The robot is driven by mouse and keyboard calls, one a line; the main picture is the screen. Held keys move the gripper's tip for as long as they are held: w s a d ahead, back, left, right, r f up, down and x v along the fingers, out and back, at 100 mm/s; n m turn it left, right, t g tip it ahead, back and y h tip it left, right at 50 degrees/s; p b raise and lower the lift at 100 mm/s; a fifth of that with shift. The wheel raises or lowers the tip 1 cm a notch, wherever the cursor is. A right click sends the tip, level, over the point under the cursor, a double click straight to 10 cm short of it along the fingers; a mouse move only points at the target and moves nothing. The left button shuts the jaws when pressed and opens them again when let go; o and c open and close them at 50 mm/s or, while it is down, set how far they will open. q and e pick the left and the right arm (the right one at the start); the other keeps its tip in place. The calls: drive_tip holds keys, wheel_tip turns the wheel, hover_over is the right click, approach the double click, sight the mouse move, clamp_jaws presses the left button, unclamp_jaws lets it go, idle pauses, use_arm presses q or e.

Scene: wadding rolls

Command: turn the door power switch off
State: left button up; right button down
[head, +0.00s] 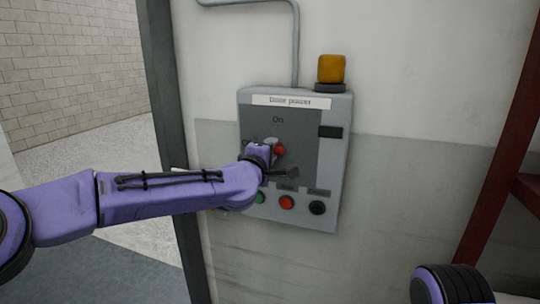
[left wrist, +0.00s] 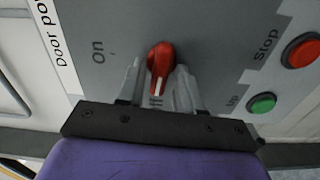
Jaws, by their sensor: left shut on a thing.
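The door power switch is a red knob (head: 280,150) on a grey control box (head: 343,150) under a "Door power" label. My left gripper (head: 270,149) reaches it from the left and is shut on it, with one finger on each side in the left wrist view. There the red knob (left wrist: 161,60) has a white line pointing down towards my gripper, at a label partly hidden that seems to end in "ff". The "On" label (left wrist: 98,52) lies to the side of the knob, and the line does not point at it. My right gripper is out of view.
Below the switch are a green button (head: 260,197), a red button (head: 287,202) and a black button (head: 317,208). An amber lamp (head: 331,69) sits on top of the box. A red metal frame (head: 505,150) stands at the right.

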use_arm(q)
drive_tip(key=shift+f+n, duration=0.1)
drive_tip(key=shift+n, duration=0.5)
drive_tip(key=o, duration=0.7)
drive_tip(key=shift+o, duration=0.2)
drive_tip(key=b+v, duration=0.4)
drive_tip(key=v, duration=0.6)
drive_tip(key=shift+s, duration=0.25)
drive_tip(key=shift+a, duration=0.1)
